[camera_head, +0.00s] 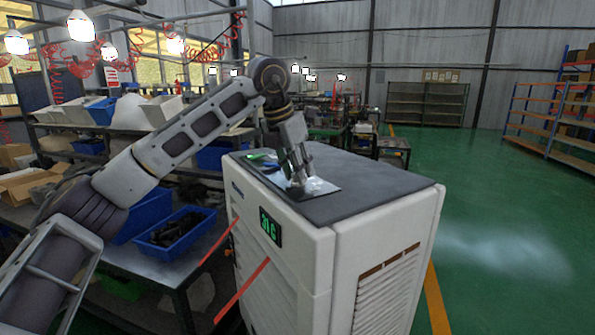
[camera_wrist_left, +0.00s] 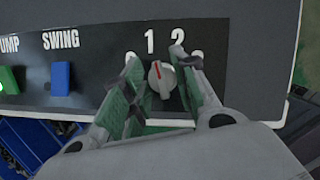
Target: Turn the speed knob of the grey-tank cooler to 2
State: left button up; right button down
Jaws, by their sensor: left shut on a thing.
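The cooler (camera_head: 385,200) is a white cabinet with a dark top and a green-lit display (camera_head: 270,227) on its side. Its tank is not clearly seen. The speed knob (camera_wrist_left: 162,80) is pale with a red mark. The mark points up and slightly left, toward the printed 1 (camera_wrist_left: 149,41); the printed 2 (camera_wrist_left: 178,40) is to its right. My left gripper (camera_head: 297,180) reaches down onto the control panel on top. In the wrist view its green-padded fingers (camera_wrist_left: 160,92) are shut on the knob from both sides. My right gripper is not in view.
A green PUMP switch (camera_wrist_left: 9,80) and a blue SWING switch (camera_wrist_left: 61,78) sit left of the knob. A bench with blue bins (camera_head: 176,229) stands left of the cooler. Open green floor (camera_head: 500,230) lies to the right, with shelves (camera_head: 545,115) beyond.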

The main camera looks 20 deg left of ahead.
pick_arm(q)
jog(key=shift+n, duration=0.7)
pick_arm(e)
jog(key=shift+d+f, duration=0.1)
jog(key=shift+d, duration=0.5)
pick_arm(q)
jog(key=shift+y, duration=0.3)
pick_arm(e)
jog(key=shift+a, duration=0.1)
pick_arm(q)
jog(key=o, duration=0.9)
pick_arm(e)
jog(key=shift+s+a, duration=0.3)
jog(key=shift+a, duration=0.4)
pick_arm(q)
jog(key=shift+v, duration=0.85)
jog(key=v, duration=1)
jog(key=shift+s, duration=0.15)
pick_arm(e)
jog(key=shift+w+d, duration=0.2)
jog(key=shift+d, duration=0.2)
